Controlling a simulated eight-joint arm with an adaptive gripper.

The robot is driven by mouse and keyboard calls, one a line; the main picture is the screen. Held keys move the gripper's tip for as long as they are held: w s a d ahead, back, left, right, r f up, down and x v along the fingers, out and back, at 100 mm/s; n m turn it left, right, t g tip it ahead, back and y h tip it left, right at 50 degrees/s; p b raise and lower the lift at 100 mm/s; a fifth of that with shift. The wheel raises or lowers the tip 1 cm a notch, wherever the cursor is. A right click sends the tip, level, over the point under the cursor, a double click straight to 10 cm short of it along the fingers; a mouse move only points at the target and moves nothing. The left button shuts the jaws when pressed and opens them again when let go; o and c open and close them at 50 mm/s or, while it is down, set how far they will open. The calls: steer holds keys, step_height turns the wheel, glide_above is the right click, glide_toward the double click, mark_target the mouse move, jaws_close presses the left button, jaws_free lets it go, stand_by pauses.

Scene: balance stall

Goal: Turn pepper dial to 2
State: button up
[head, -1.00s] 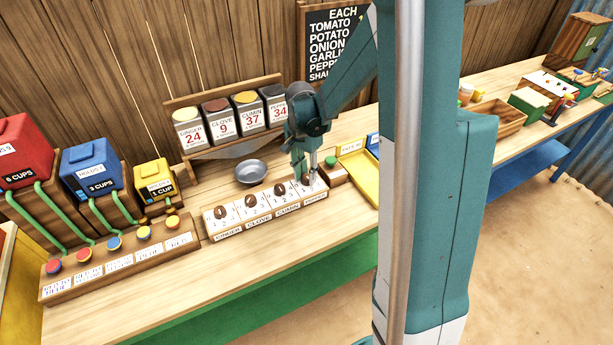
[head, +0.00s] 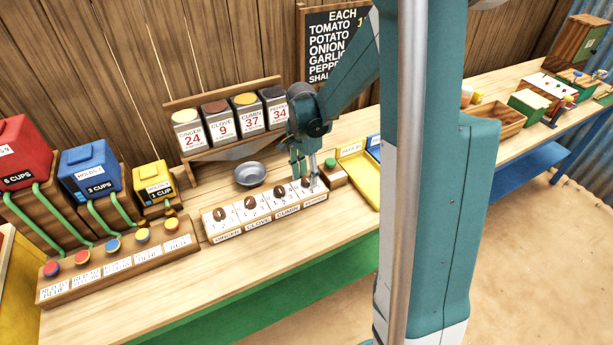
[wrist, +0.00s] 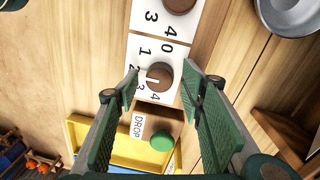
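The pepper dial is a round brown knob (wrist: 160,76) on a white number plate in the wrist view. A pale pointer mark on it points left, between the printed 1 and the lower-left numbers. My gripper (wrist: 162,73) is open, with one finger on each side of the knob and visible gaps. In the head view my gripper (head: 307,178) stands over the right end of the dial board (head: 262,227), hiding most of the pepper dial; the ginger, clove and cumin dials show to its left.
A green DROP button (wrist: 162,141) on a wooden block sits close beside the pepper dial, with a yellow tray (wrist: 95,140) beyond. A metal bowl (head: 250,174) stands behind the board, under the spice canister shelf (head: 231,152). Coloured buttons (head: 113,245) are at left.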

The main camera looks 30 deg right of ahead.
mark_target(304, 178)
steer(key=shift+r, duration=0.1)
stand_by(0.3)
step_height(304, 178, up, 12)
steer(key=shift+w, duration=0.45)
steer(key=shift+a, duration=0.1)
stand_by(0.5)
steer(key=s+a+r+n+t, duration=0.4)
steer(key=s+a+r+n, duration=0.35)
steer(key=s, duration=0.35)
steer(key=s+a+r+n+t, duration=0.1)
steer(key=s+a+n+t, duration=0.3)
steer(key=s, duration=0.9)
steer(key=shift+a+r+n, duration=0.15)
steer(key=shift+a+n, duration=1.05)
steer(key=shift+n, duration=0.95)
